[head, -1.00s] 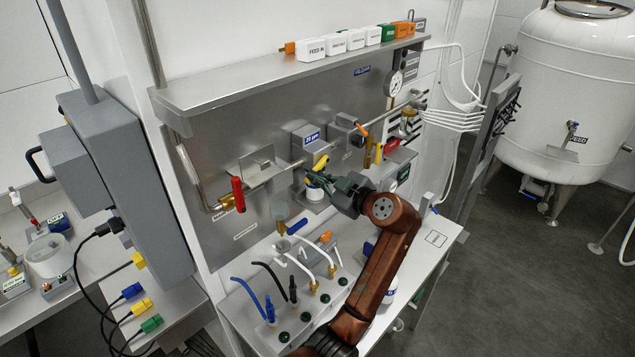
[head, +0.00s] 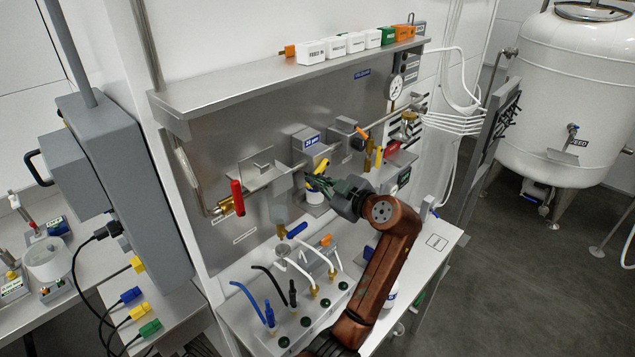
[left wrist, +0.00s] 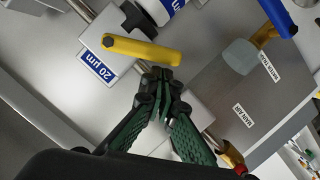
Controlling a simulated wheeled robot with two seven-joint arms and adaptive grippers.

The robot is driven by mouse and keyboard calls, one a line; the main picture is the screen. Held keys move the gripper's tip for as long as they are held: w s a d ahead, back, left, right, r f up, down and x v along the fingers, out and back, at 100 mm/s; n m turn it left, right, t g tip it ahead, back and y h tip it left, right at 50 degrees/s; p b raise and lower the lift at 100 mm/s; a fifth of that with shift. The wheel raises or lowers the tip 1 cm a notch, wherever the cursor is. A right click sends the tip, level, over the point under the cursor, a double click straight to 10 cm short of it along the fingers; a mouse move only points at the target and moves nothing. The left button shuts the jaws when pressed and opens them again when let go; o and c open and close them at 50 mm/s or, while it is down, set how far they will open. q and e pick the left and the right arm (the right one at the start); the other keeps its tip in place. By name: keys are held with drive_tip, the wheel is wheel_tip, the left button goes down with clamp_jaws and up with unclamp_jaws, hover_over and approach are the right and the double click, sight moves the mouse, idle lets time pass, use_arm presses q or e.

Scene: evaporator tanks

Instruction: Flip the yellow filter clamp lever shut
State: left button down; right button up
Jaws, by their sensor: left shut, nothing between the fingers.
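The yellow filter clamp lever (head: 321,166) sits under the grey block with the 20 µm label (head: 311,140). In the left wrist view the lever (left wrist: 143,50) lies across the picture just beyond the fingertips, beside the blue 20 µm label (left wrist: 97,67). My left gripper (head: 308,181) is shut and empty, just below the lever. Its fingertips (left wrist: 157,76) are close to the lever's right end; I cannot tell whether they touch. A white filter cup with a blue band (head: 315,194) is partly hidden behind the gripper. My right gripper is not in view.
A red valve handle (head: 237,197) is to the left and a blue handle (head: 296,230) below. An orange-tipped valve (head: 361,133) and a yellow handle (head: 367,156) are to the right. Hoses rise from the connector block (head: 300,320). A steel shelf (head: 250,85) overhangs the panel.

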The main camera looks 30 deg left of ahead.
use_arm(q)
drive_tip(key=s+d+r, duration=0.4)
drive_tip(key=s+d, duration=0.1)
drive_tip(key=d, duration=0.4)
drive_tip(key=shift+r, duration=0.35)
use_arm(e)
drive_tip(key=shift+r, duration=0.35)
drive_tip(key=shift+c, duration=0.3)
